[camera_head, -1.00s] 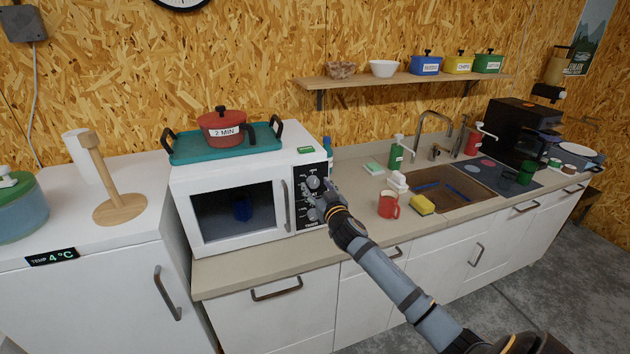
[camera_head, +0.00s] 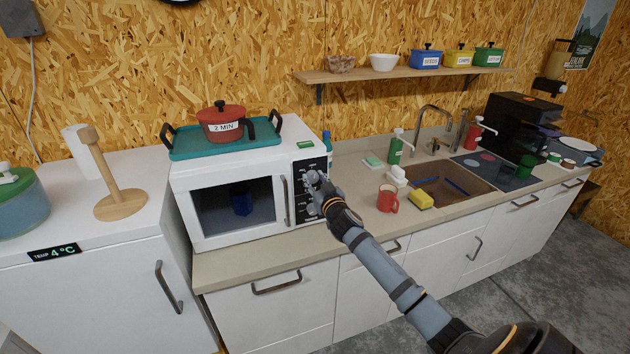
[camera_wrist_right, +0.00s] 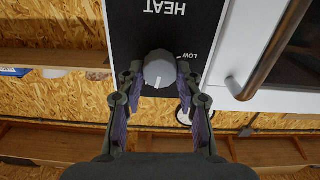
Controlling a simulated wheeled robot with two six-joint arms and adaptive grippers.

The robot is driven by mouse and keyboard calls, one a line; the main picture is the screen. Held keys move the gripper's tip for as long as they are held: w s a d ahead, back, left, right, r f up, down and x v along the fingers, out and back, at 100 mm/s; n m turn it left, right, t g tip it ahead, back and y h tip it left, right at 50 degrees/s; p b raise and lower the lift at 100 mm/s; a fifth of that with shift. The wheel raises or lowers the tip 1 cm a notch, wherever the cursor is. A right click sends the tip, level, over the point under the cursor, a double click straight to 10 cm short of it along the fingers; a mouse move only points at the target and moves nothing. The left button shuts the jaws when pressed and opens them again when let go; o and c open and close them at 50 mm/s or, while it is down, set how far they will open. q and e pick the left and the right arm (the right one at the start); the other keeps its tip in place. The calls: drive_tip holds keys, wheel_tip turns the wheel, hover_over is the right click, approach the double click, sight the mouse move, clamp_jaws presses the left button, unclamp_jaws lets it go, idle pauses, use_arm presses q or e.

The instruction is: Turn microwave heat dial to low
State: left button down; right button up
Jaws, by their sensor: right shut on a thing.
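The white microwave (camera_head: 190,190) stands on the counter with its black control panel on the right side of its front. In the right wrist view the panel appears upside down, with the word HEAT above a round grey heat dial (camera_wrist_right: 159,66). The dial's white pointer mark faces down in that picture, away from the LOW label at its upper right. My right gripper (camera_wrist_right: 160,76) is shut on the dial, one finger on each side. In the head view my right gripper (camera_head: 316,183) covers most of the dial. My left gripper is not in view.
A teal tray (camera_head: 190,154) with a red pot (camera_head: 222,122) labelled 2 MIN sits on the microwave. A red mug (camera_head: 387,199) and a yellow sponge (camera_head: 419,200) stand right of my arm by the sink (camera_head: 470,205). The counter just right of the microwave is mostly clear.

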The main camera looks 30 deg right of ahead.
drive_tip(key=n+p, duration=0.1)
drive_tip(key=n, duration=0.5)
drive_tip(key=shift+a, duration=0.1)
drive_tip(key=n+p, duration=0.2)
drive_tip(key=n, duration=0.3)
drive_tip(key=n+p, duration=0.1)
drive_tip(key=n, duration=0.2)
drive_tip(key=n+p, duration=0.1)
drive_tip(key=n, duration=0.2)
drive_tip(key=shift+f+n, duration=0.2)
drive_tip(key=shift+n, duration=0.2)
drive_tip(key=n+p, duration=0.1)
drive_tip(key=n, duration=0.2)
drive_tip(key=shift+f, duration=0.1)
drive_tip(key=shift+f+n+p, duration=0.15)
drive_tip(key=shift+n+p, duration=0.25)
drive_tip(key=shift+n, duration=1.1)
